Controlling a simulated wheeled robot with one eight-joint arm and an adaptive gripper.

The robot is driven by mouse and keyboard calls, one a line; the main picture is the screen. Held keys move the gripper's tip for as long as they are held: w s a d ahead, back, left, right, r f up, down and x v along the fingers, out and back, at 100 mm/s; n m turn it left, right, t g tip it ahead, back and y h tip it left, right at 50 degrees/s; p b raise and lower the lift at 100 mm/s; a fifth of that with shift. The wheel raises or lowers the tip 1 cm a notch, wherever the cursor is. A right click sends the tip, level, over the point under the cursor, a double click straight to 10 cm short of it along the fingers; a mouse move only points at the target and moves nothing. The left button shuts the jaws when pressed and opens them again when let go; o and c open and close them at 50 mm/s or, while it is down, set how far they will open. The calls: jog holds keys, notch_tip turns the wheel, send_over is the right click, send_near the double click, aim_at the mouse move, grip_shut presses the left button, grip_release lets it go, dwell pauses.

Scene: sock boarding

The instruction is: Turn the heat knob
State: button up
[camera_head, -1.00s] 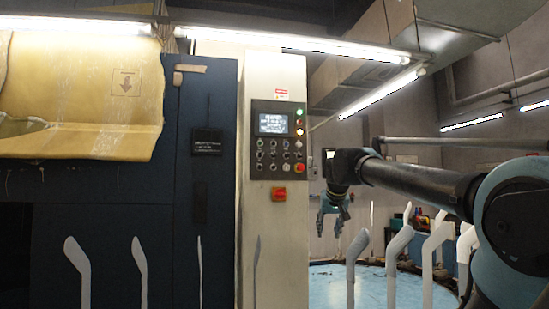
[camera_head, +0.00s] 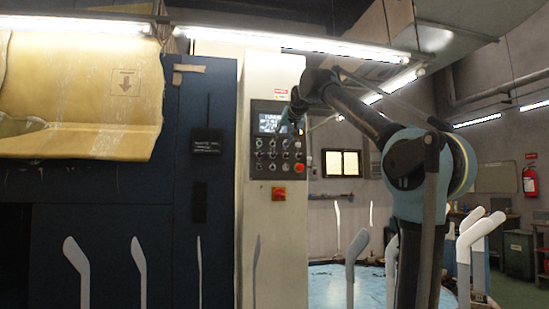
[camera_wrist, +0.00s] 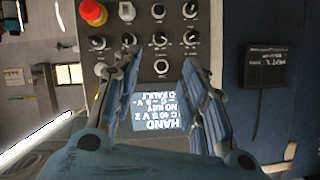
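The control panel (camera_head: 257,171) is on the pale cabinet, with a lit screen (camera_head: 269,123) and rows of small dark knobs (camera_head: 271,154). In the wrist view, the panel is upside down, with several black knobs (camera_wrist: 160,39) near my fingertips and the screen (camera_wrist: 168,116) between the fingers. I cannot read which knob is the heat knob. My gripper (camera_wrist: 160,62) is open, with its two blue-grey fingers apart and nothing between the tips. In the head view, my gripper (camera_head: 291,117) is at the panel's upper right and hides its edge and lights.
A red emergency button (camera_wrist: 93,12) is on the panel near the knobs. A red-orange switch (camera_head: 278,193) is below the panel. White sock forms (camera_head: 78,270) stand along the front. A blue round table (camera_head: 335,285) is behind. A dark blue machine wall (camera_head: 205,90) adjoins the cabinet.

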aim_at(274, 154)
jog(key=x, duration=1.5)
jog(key=shift+c, duration=0.6)
jog(key=shift+a, duration=0.1)
grip_shut()
